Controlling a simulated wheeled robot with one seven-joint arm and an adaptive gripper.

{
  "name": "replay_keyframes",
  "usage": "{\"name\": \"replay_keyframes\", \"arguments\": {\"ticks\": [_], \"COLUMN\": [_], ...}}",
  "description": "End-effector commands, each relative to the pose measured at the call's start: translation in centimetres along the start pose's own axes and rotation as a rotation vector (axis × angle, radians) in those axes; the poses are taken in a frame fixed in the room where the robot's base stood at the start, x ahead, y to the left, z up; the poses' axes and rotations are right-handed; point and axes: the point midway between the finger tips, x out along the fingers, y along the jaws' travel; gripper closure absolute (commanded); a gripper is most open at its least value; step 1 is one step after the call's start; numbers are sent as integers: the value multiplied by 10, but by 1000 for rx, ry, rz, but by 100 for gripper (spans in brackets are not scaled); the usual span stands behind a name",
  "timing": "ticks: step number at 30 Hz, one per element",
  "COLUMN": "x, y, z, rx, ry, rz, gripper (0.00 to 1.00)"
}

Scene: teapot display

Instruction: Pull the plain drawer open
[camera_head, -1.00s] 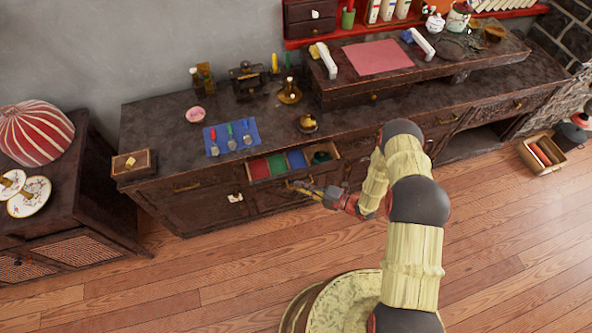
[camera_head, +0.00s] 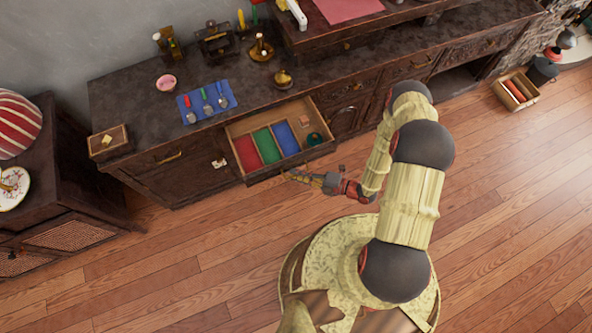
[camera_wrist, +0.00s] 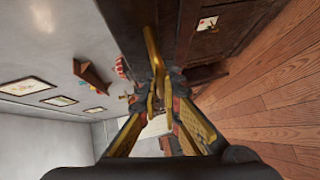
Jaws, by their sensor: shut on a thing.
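A dark wooden drawer (camera_head: 241,135) stands pulled out from the long cabinet in the head view. Inside it are red (camera_head: 247,153), green (camera_head: 266,146) and blue (camera_head: 285,138) sections, with a small pinkish block (camera_head: 304,120) and a dark green round thing (camera_head: 314,138) at the right. My gripper (camera_head: 292,176) is at the front of this drawer. In the wrist view my gripper (camera_wrist: 160,93) is shut on the brass handle (camera_wrist: 152,45), a long bar along the drawer's dark front. The handle's grasped part is hidden by the fingers.
The cabinet top holds a blue mat (camera_head: 236,100) with several utensils, a pink bowl (camera_head: 166,82) and a small wooden box (camera_head: 109,142). A closed drawer with a brass handle (camera_head: 168,157) is at the left. Clear wood floor (camera_head: 210,250) lies in front.

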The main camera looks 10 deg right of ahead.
Motion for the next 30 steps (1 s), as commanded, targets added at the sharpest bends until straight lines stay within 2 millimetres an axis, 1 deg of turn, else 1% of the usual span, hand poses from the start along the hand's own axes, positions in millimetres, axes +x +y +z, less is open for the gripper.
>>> {"name": "replay_keyframes", "arguments": {"ticks": [6, 7, 17, 26, 30], "x": [0, 0, 0, -1, -8], "y": [-1, -1, 0, 0, 0], "z": [1, 1, 1, 1, 1], "rx": [1, 1, 0, 0, 1], "ry": [-2, -2, -1, -1, -3], "rz": [-1, -1, -1, 0, 1], "gripper": [100, 92, 74, 74, 74]}}
